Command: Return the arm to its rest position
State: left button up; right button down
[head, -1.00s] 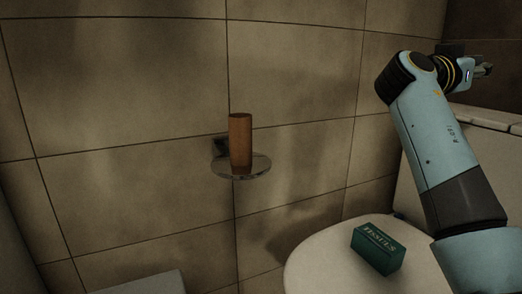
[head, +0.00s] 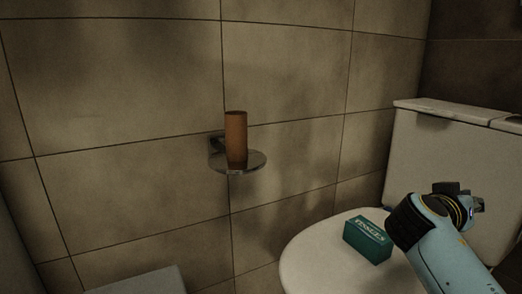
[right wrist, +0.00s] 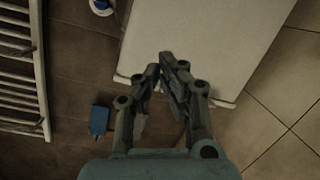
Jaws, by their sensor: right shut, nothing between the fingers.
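My right arm comes in at the lower right of the head view, its wrist (head: 450,210) in front of the toilet. In the right wrist view my right gripper (right wrist: 165,66) is shut with nothing between its fingers, and it points at a pale flat-sided block (right wrist: 205,35) and the dark tiled floor. The fingers are hard to make out in the head view. My left gripper is in neither view.
A brown cup (head: 236,138) stands on a round wall shelf (head: 252,166). A green tissue box (head: 368,240) sits on the toilet lid (head: 310,258), close to my right arm. A white slatted rack (right wrist: 20,68) and a blue object (right wrist: 98,120) show in the wrist view.

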jog(key=s+a+f+n+g+y, duration=0.2)
jog(key=s+f+n+y, duration=0.15)
jog(key=s+f, duration=0.85)
jog(key=s+a+f+n+g+y, duration=0.2)
jog(key=s+f+y, duration=0.2)
jog(key=s+f, duration=0.8)
jog(key=s+a+f+n+g+y, duration=0.25)
jog(key=s+a+f+y, duration=0.35)
jog(key=s+a, duration=0.4)
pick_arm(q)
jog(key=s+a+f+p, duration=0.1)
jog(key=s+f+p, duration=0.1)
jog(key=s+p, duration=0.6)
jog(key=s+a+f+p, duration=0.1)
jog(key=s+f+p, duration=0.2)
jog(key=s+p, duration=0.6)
pick_arm(e)
jog(key=s+d+f, duration=0.1)
jog(key=s+f, duration=0.1)
jog(key=s, duration=0.6)
jog(key=s+f+n, duration=0.1)
jog(key=s+f, duration=0.1)
jog(key=s, duration=0.7)
jog(key=shift+s+d+f, duration=0.25)
jog(key=shift+s+d, duration=0.05)
jog(key=shift+d, duration=0.05)
